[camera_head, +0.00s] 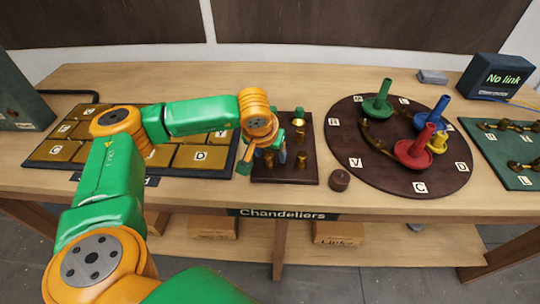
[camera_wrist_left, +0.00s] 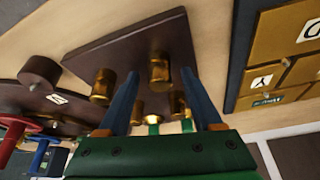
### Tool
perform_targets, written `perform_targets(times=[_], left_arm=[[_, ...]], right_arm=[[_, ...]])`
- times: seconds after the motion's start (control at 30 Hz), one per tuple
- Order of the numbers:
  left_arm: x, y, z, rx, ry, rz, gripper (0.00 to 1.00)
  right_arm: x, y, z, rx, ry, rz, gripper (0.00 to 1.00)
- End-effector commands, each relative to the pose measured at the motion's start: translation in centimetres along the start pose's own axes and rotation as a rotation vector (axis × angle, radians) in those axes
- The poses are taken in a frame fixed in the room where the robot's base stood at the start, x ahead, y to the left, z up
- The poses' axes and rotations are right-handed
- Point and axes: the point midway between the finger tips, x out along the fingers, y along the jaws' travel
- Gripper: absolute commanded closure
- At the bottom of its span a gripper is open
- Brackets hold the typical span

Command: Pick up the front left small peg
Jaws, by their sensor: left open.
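A dark brown peg board (camera_head: 285,178) stands near the table's front edge and carries small gold pegs. The front left small peg (camera_head: 268,160) is partly covered by my left gripper in the head view. In the left wrist view this peg (camera_wrist_left: 160,68) appears between the two blue fingertips, apart from both as far as I can see. My left gripper (camera_wrist_left: 160,75) is open and points down over the board, with nothing held. The front right peg (camera_wrist_left: 103,85) stands beside one finger. My right gripper is in neither view.
A round dark board (camera_head: 345,125) with green, blue, red and yellow holders is on the right. A small brown knob (camera_head: 340,180) stands between the boards. A lettered gold key panel (camera_head: 200,157) lies left, under my arm. A "No link" box (camera_head: 495,80) is at the back right.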

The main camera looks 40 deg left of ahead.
Motion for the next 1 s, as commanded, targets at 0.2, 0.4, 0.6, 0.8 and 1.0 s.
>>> perform_targets(times=[0.2,0.4,0.6,0.8,1.0], left_arm=[[0.0,0.0,0.0,-0.001,0.0,0.001,0.79],[0.0,0.0,0.0,-0.001,0.0,0.001,1.0],[-0.1,0.0,0.0,-0.001,0.0,0.001,1.0],[-2.4,0.1,-1.1,-0.002,0.007,0.003,1.0],[-8.8,-2.6,0.0,-0.005,0.009,0.002,1.0]], right_arm=[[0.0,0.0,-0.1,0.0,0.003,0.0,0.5],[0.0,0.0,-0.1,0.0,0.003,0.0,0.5],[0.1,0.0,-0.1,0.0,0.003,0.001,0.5],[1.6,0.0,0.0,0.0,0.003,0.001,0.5],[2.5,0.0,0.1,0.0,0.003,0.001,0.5]])
